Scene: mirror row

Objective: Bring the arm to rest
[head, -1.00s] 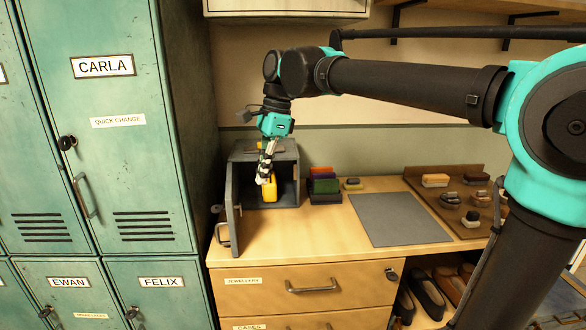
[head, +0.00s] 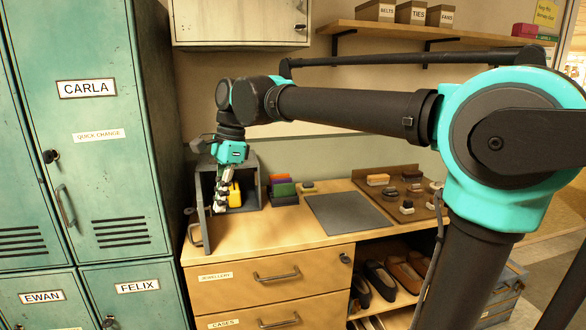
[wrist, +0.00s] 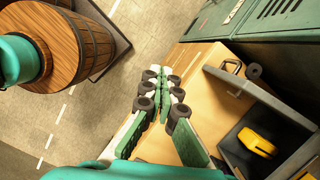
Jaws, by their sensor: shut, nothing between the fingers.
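My gripper (head: 222,207) hangs from the arm in front of the small grey box (head: 260,185) on the counter. Its fingers are together and empty, as the wrist view also shows (wrist: 164,84). The box's door (head: 203,215) stands open at its left side, close to the gripper. A yellow object (head: 235,196) is inside the box, partly behind the gripper in the head view; in the wrist view it lies apart from the fingers (wrist: 258,142). My arm is stretched out to the left across the counter.
Teal lockers (head: 85,140) stand left of the counter (head: 270,235). Coloured stacked items (head: 283,189), a grey mat (head: 345,213) and a board with brushes (head: 418,193) lie to the right. A cabinet (head: 240,22) and a shelf (head: 350,28) hang above. Shoes sit below.

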